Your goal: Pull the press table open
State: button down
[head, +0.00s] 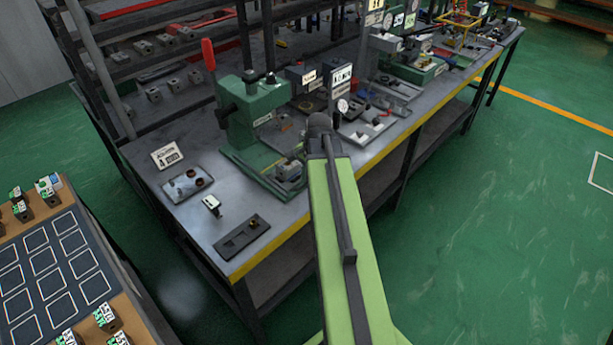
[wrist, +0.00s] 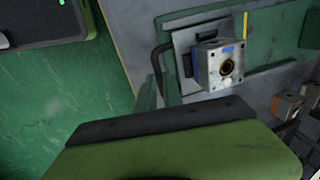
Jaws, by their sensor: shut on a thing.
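The green press (head: 250,112) with a red-tipped lever stands on the workbench in the head view. Its press table (head: 290,172) shows low at its front, partly hidden by my arm. In the wrist view the press table (wrist: 184,40) is a grey plate on a green base. A grey valve block (wrist: 218,64) with a brass-coloured bore and a blue mark sits on it. A black bar handle (wrist: 157,62) is at the table's near side. My gripper (wrist: 158,94) is shut on this handle, its green fingers on either side. In the head view my arm hides the gripper.
The workbench (head: 222,240) has a yellow front edge. A dark tray (head: 242,237), a small plate with parts (head: 187,184) and a sign (head: 167,155) lie left of the press. More fixtures stand to the right. A board with outlined squares (head: 45,270) is at lower left. Green floor is clear at right.

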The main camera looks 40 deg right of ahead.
jog(key=shift+a, duration=0.15)
jog(key=c, duration=1.6)
grip_release()
jog(key=shift+o, duration=0.5)
jog(key=s+r+p, duration=0.3)
jog(key=r+p, duration=1.4)
jog(key=shift+d, duration=0.3)
